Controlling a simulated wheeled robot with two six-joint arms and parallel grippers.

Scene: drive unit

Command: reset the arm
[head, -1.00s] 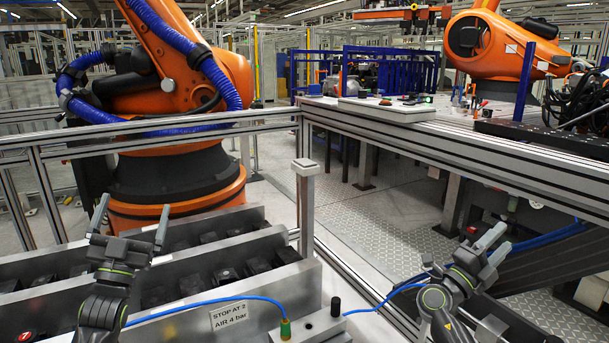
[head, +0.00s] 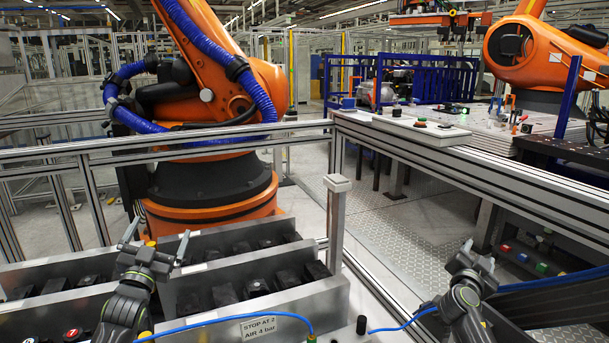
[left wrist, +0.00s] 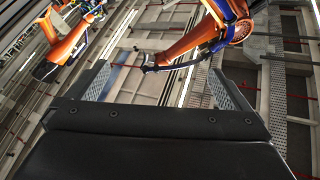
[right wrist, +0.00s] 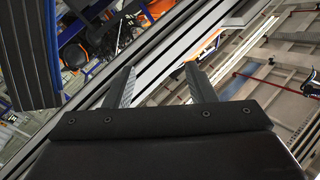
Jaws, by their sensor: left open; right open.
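A large orange robot arm (head: 208,190) with blue hose stands behind the fence at left. A second orange arm (head: 530,55) is at the upper right. Orange arms also show in the left wrist view (left wrist: 215,30). My left gripper (head: 158,240) is open and empty, pointing up in front of the grey bins at lower left. My right gripper (head: 479,260) is open and empty at lower right, near the metal rail. Both wrist views show spread fingers with nothing between them, left (left wrist: 155,85) and right (right wrist: 160,88).
A metal fence rail (head: 100,150) runs between me and the left arm. Grey bins (head: 250,300) hold dark blocks. A label (head: 258,327) reads "STOP AT 2 AIR 4 bar". A panel (head: 420,127) with buttons lies on the bench.

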